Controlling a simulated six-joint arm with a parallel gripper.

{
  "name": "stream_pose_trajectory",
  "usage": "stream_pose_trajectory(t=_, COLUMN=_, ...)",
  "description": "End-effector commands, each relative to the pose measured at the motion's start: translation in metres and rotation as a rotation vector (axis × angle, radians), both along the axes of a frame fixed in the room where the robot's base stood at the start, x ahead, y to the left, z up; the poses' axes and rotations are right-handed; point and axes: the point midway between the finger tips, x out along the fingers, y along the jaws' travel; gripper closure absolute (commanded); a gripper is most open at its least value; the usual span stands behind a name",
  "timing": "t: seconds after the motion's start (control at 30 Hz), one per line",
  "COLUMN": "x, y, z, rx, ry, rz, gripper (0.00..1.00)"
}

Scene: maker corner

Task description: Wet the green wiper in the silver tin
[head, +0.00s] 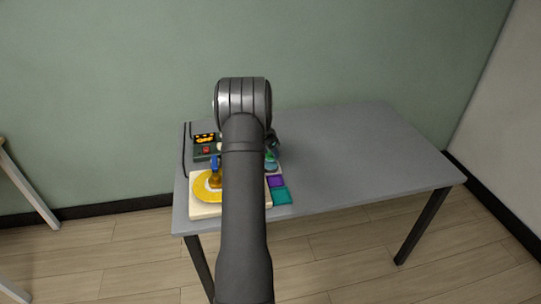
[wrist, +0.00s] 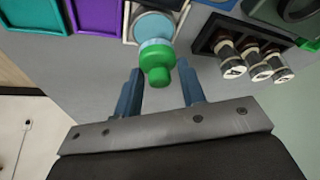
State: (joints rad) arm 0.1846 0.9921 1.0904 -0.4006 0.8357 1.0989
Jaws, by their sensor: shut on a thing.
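The green wiper (wrist: 157,66) has a rounded green handle end and a pale blue band at its far side. It is between the two blue fingers of my gripper (wrist: 160,76) in the wrist view, and my gripper is shut on it. Just past the wiper is a round pale blue surface (wrist: 153,27) in a whitish square frame; I cannot tell for sure whether this is the silver tin. In the head view my arm hides the gripper, and only a small teal-green shape (head: 270,161) shows beside it.
A purple tray (wrist: 96,16) and a teal tray (wrist: 35,14) lie beside the frame. A dark rack (wrist: 208,40) holds several small capped cylinders. A cream board (head: 205,211) with a yellow ring stands at the table's front left. The right side of the grey table (head: 360,150) is clear.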

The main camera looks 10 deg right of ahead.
Motion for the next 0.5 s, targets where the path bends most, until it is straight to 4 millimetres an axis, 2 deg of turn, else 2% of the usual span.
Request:
stream_pose_trajectory(t=0.3, x=0.001, y=0.000, z=0.027, rx=-0.001, ry=-0.003, rz=0.000, gripper=0.81)
stream_pose_trajectory(t=0.5, x=0.000, y=0.000, z=0.036, rx=-0.001, ry=-0.001, rz=0.000, gripper=0.81)
